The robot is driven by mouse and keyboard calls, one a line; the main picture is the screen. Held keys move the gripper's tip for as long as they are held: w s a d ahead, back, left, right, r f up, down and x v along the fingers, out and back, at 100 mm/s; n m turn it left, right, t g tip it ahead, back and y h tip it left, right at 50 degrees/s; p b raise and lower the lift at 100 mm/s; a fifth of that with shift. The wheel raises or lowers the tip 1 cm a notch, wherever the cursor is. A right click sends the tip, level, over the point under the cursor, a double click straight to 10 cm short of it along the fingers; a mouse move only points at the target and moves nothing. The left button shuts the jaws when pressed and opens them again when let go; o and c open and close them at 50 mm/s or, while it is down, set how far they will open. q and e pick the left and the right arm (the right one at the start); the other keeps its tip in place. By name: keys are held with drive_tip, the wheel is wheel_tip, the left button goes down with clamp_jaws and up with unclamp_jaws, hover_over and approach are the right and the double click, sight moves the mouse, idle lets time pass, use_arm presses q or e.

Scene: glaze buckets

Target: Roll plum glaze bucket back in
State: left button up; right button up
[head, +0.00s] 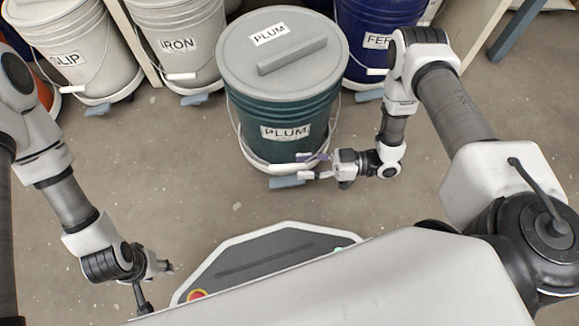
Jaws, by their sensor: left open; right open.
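The plum glaze bucket (278,115) is dark green with a grey lid, and PLUM labels show on its lid and side. It stands upright, forward of the row of other buckets, on a white round dolly (262,164) with a blue-grey tab (286,182) at its front. My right gripper (303,166) is open, with its fingers pointing left at the front right of the dolly, close to its rim and tab. I cannot tell whether they touch. My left gripper (157,288) is open and empty, low at the left, well away from the bucket.
The iron bucket (180,45) and slip bucket (72,50) stand behind to the left. A blue bucket (365,45) with a partly hidden label stands behind to the right. A pale post (133,45) stands between slip and iron. Floor left of the plum bucket is clear.

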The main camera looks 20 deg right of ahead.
sight(292, 165)
drive_tip(key=b+x, duration=0.1)
drive_tip(key=x, duration=0.2)
drive_tip(key=shift+w+a, duration=0.1)
drive_tip(key=shift+a, duration=0.25)
clamp_jaws()
drive_tip(key=shift+w+d, duration=0.1)
